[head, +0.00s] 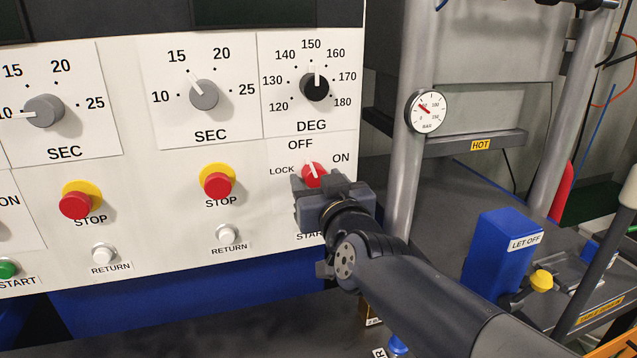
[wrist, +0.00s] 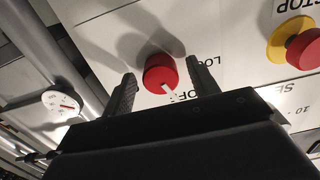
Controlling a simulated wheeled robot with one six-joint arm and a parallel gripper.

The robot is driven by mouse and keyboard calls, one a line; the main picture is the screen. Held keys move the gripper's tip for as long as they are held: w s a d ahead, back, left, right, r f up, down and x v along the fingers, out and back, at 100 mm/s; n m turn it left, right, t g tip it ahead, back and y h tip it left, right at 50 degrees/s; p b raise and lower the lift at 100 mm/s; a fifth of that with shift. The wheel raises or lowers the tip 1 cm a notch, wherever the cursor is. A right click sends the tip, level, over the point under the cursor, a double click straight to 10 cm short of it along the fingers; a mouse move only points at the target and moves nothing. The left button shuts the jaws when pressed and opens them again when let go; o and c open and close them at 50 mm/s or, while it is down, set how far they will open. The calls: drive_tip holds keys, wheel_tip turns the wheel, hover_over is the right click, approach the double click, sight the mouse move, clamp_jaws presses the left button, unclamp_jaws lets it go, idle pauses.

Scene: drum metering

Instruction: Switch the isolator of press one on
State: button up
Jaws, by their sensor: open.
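The isolator is a red rotary knob (head: 313,174) with a white pointer, on the white panel below the DEG dial. Its labels read LOCK, OFF and ON, and the pointer points up at OFF. In the wrist view the red knob (wrist: 160,74) lies between the two fingertips, with its pointer towards the OFF lettering. My gripper (head: 316,184) is open in front of the knob and partly covers it in the head view. In the wrist view the open gripper (wrist: 160,70) has one finger on each side of the knob; contact cannot be told.
Red STOP buttons (head: 217,183) with yellow collars and white RETURN buttons (head: 227,234) sit left of my gripper. The black DEG dial (head: 314,86) is above. A grey post with a round gauge (head: 426,111) and a blue LET OFF box (head: 503,258) stand to the right.

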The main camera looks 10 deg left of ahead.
drive_tip(key=shift+c, duration=0.5)
drive_tip(key=c, duration=0.9)
drive_tip(key=shift+m, duration=0.4)
drive_tip(key=m+b, duration=0.1)
drive_tip(key=m, duration=0.2)
drive_tip(key=shift+f+b, duration=0.1)
drive_tip(key=shift+b, duration=0.3)
drive_tip(key=m+b, duration=0.1)
drive_tip(key=m, duration=0.4)
drive_tip(key=shift+s, duration=0.1)
drive_tip(key=m+b, duration=0.1)
drive_tip(key=m, duration=0.3)
drive_tip(key=shift+a+m, duration=0.1)
drive_tip(key=shift+m, duration=0.2)
drive_tip(key=shift+m+b, duration=0.5)
drive_tip(key=shift+m, duration=1.8)
